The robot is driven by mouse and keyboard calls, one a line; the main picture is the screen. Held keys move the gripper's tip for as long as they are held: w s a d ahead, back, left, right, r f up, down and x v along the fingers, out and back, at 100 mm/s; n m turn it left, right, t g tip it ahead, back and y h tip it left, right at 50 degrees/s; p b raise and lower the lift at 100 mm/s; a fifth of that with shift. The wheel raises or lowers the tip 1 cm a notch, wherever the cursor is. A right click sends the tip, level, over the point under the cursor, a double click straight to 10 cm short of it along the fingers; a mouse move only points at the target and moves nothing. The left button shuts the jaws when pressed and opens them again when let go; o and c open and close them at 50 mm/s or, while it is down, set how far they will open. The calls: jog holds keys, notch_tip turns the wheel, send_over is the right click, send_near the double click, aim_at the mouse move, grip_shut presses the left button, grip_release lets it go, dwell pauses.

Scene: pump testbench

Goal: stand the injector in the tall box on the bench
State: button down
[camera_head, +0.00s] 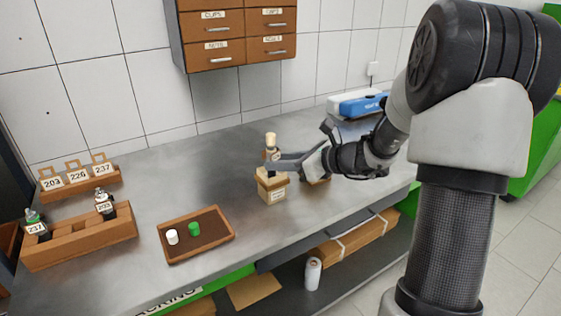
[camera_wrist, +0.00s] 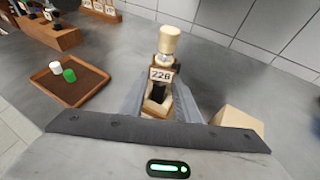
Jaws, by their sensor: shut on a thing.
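The injector (camera_head: 270,141) is upright, with a cream cap, a dark body and a tag. In the wrist view the injector (camera_wrist: 168,45) shows the tag 226. My gripper (camera_head: 275,163) is shut on it, with a finger on each side; the fingers also show in the wrist view (camera_wrist: 160,98). The tall box (camera_head: 272,189), light brown with a label, stands on the bench directly below the injector. Its open top also shows in the wrist view (camera_wrist: 149,108). The injector's lower end is at the box opening; I cannot tell how deep it sits.
A second box (camera_wrist: 238,121) stands right of my gripper, mostly hidden in the head view. A brown tray (camera_head: 214,246) holds a white and a green cap. A wooden rack (camera_head: 90,245) with injectors 237 and 203 and a tag holder (camera_head: 85,184) are left. Bench between is clear.

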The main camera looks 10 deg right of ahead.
jog(key=shift+f+b, duration=0.35)
dwell(0.5)
jog(key=c, duration=1.3)
grip_release()
jog(key=shift+o, duration=0.2)
jog(key=o, duration=0.8)
jog(key=shift+s+d, duration=0.1)
jog(key=shift+p+v, duration=1.65)
jog(key=shift+v, duration=2.2)
jog(key=shift+r, duration=0.1)
